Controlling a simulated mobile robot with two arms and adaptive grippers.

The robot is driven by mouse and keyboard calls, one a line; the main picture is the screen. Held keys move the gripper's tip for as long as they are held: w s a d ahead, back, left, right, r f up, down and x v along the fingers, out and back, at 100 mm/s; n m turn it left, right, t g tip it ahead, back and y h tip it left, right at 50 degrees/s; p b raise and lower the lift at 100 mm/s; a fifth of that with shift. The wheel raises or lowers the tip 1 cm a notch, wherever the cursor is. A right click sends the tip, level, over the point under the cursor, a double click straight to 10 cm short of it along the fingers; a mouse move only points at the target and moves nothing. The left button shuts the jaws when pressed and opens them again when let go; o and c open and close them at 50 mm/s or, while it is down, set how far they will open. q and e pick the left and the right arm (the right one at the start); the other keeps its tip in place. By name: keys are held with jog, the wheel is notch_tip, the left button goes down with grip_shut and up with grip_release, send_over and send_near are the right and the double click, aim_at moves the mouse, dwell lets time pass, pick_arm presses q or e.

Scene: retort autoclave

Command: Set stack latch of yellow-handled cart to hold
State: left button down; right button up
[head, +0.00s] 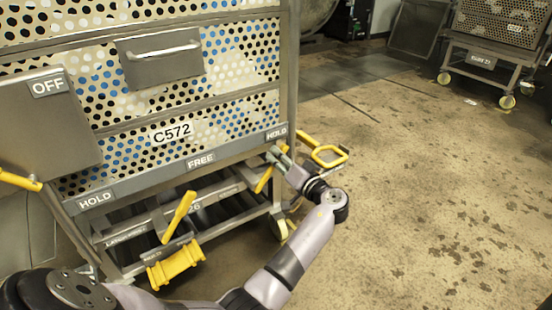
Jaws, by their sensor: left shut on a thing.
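The cart with perforated panels, marked C572 (172,132), stands at the left. A label strip on its lower frame reads HOLD (95,199) at left, FREE (201,160) in the middle and HOLD (277,133) at right. My left gripper (273,162) is shut on a yellow lever (263,181), just below the right HOLD label. The gripper partly covers the lever's upper end. A second yellow lever (179,217) stands tilted below the FREE label. My right gripper is not in view.
A yellow loop handle (328,156) sticks out at the cart's right, close to my left wrist. A yellow ribbed block (175,265) sits low at the front. A grey OFF panel (48,88) is at left. Another cart (482,60) stands far right. The floor at right is clear.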

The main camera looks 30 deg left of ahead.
pick_arm(q)
jog(key=shift+w, duration=0.1)
dwell(0.4)
jog(key=c, duration=1.4)
grip_release()
jog(key=shift+f, duration=0.1)
jog(key=shift+c, duration=0.2)
jog(key=shift+d, duration=0.1)
jog(key=v, duration=0.7)
jog(key=shift+d, duration=0.2)
